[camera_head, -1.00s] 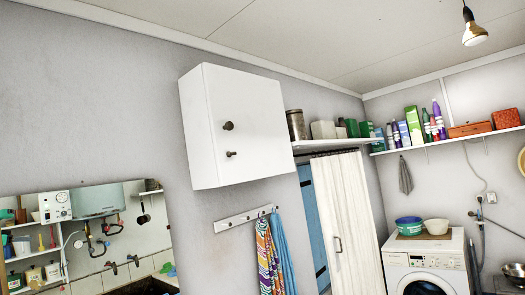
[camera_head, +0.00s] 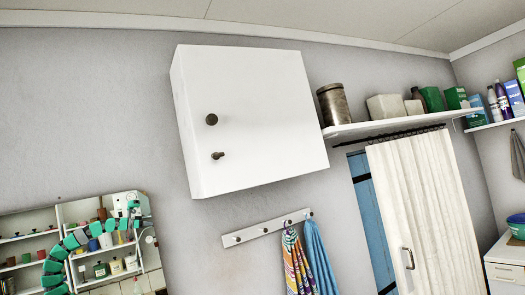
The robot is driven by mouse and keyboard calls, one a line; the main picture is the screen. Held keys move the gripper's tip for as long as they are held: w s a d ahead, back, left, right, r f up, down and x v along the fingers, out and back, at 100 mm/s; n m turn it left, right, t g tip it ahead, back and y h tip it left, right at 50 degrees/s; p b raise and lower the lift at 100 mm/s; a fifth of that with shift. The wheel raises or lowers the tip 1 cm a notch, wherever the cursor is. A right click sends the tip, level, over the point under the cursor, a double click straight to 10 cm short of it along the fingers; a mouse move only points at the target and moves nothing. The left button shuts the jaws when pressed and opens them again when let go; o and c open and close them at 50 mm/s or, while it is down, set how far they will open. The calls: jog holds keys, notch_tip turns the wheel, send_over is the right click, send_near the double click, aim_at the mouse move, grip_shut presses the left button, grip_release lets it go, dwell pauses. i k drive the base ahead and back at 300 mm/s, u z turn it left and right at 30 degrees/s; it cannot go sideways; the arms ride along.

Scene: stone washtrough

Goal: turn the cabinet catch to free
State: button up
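A white wall cabinet (camera_head: 255,115) hangs on the grey wall at the upper middle of the view, with its door shut. A round dark knob (camera_head: 211,119) sits near the left edge of the door. Below it is a small dark catch (camera_head: 218,155), which looks turned sideways with its short end pointing right. My gripper is not in the view, so its fingers cannot be seen. Nothing touches the cabinet.
A shelf (camera_head: 390,124) with a tin and boxes adjoins the cabinet on the right. A hook rail (camera_head: 266,228) with towels hangs below. A mirror (camera_head: 85,245) at lower left reflects shelves and a teal segmented arm. A pale curtain (camera_head: 425,210) hangs at right.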

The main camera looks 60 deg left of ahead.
aim_at(215, 155)
jog(key=i, duration=1.45)
jog(key=u, duration=2.55)
